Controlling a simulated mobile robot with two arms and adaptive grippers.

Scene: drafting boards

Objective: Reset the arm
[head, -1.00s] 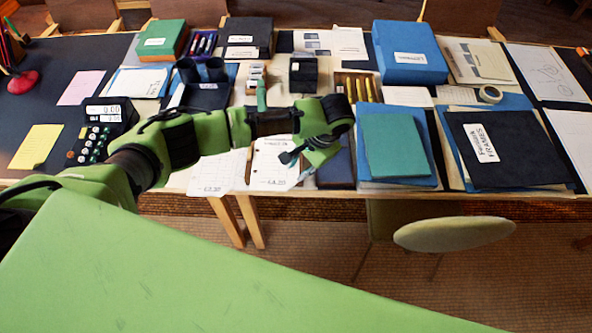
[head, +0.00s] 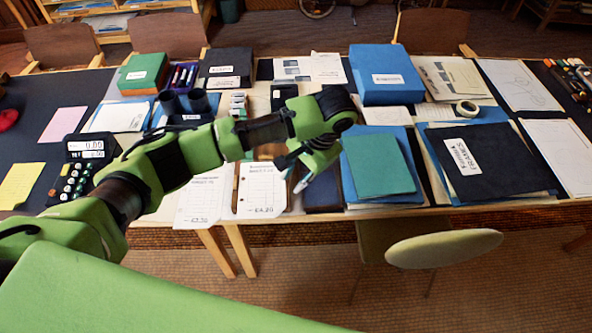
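My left arm, green with dark joints, comes in from the lower left in the head view and reaches over the desk. Its wrist is bent, and the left gripper (head: 293,176) points down and to the left, near the right edge of a white price sheet (head: 262,190). Its fingertips look spread apart, with nothing seen between them. The gripper looks to be above the desk, though its exact height cannot be told. My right gripper is not in view.
The desk (head: 90,84) is crowded. A calculator (head: 73,185) lies left of the arm; a teal folder (head: 382,168) and a black folder (head: 500,160) lie right of the gripper. A blue box (head: 386,80) stands behind. A stool (head: 443,248) stands in front.

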